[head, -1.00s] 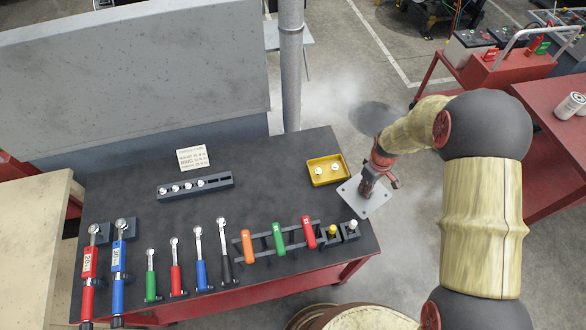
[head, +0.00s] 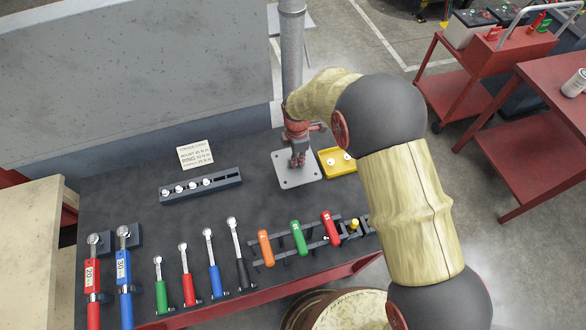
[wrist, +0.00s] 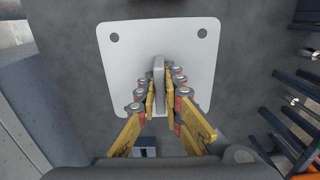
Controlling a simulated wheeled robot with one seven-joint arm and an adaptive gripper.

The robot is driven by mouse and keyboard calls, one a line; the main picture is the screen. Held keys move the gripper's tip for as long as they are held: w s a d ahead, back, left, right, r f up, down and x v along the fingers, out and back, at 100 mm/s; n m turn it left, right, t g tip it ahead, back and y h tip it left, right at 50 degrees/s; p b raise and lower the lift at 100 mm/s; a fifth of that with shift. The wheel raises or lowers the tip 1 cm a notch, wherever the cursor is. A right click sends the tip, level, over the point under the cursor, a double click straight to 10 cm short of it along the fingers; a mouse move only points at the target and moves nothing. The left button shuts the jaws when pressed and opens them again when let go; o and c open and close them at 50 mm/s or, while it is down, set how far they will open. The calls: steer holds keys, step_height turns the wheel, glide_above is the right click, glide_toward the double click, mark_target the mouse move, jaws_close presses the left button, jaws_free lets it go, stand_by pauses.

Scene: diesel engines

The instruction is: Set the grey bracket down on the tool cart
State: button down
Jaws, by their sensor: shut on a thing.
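The grey bracket (head: 294,177) is a flat square plate with corner holes and an upright rib in its middle. In the wrist view the plate (wrist: 190,40) lies below my fingers, and the rib stands between them. My gripper (head: 298,158) is shut on the rib; it also shows in the wrist view (wrist: 159,92). The bracket is over the dark top of the tool cart (head: 130,210), towards its back, just left of the yellow tray. I cannot tell whether the plate touches the top. My arm hides part of the cart's right side.
The yellow tray (head: 338,162) with small white parts stands close to the plate's right side. A dark socket rail (head: 200,187) and a printed card (head: 195,154) lie to the left. Several wrenches and screwdrivers line the front. A grey post (head: 292,60) rises behind.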

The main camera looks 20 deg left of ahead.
mark_target(296, 169)
step_height(296, 169, down, 7)
steer(key=shift+r, duration=0.3)
steer(key=c, duration=2.4)
jaws_free()
steer(key=shift+f, duration=0.25)
steer(key=o, duration=0.4)
steer(key=shift+r, duration=0.1)
steer(key=shift+o, duration=0.4)
